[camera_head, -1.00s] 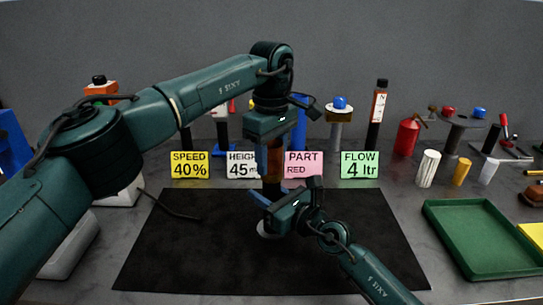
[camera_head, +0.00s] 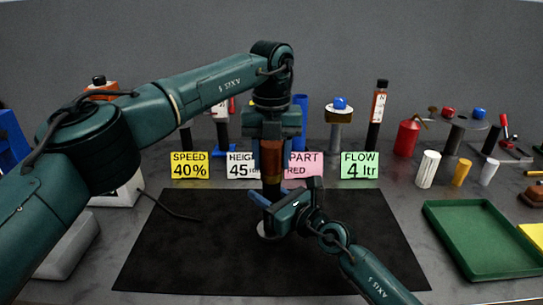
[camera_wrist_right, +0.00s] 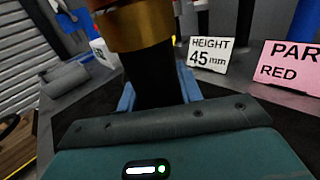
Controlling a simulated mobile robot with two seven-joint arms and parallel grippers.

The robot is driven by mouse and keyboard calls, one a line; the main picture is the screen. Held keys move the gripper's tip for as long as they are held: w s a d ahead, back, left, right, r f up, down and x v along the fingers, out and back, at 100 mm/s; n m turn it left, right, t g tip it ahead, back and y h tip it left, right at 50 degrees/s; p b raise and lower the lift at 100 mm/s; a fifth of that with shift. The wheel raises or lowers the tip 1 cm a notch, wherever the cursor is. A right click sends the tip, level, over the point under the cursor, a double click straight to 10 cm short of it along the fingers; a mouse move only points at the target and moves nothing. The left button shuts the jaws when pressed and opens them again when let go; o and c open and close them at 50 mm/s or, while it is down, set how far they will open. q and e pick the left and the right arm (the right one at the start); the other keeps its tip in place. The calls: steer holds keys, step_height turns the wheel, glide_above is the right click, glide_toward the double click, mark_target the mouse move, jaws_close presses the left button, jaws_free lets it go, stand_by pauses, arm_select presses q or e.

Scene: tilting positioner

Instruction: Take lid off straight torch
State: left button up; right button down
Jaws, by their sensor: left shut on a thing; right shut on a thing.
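The straight torch stands upright above the black mat, with a brown-gold upper part (camera_head: 271,160) and a black body below it. The right wrist view shows its gold band (camera_wrist_right: 140,25) and black body (camera_wrist_right: 155,78). My left gripper (camera_head: 271,138) comes down from above and is shut on the lid end, which its jaws mostly hide. My right gripper (camera_head: 266,200) is shut on the black body lower down; its blue fingers flank the body in the right wrist view (camera_wrist_right: 157,95). A pale round end (camera_head: 264,231) shows below the right gripper.
Yellow (camera_head: 189,165), white (camera_head: 241,166), pink (camera_head: 305,164) and green (camera_head: 360,165) sign cards stand close behind the torch. A green tray (camera_head: 440,222) lies at the right. The black mat (camera_head: 180,250) is otherwise clear. Several tools and cylinders stand at the back.

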arm_select(q)
steer(key=n, duration=0.4)
steer(key=shift+n, duration=0.3)
arm_select(e)
steer(key=shift+d, duration=0.1)
arm_select(q)
steer(key=n, duration=0.4)
steer(key=shift+n, duration=0.3)
steer(key=n, duration=0.8)
steer(key=shift+n, duration=0.3)
steer(key=shift+r, duration=0.2)
steer(key=shift+r, duration=1)
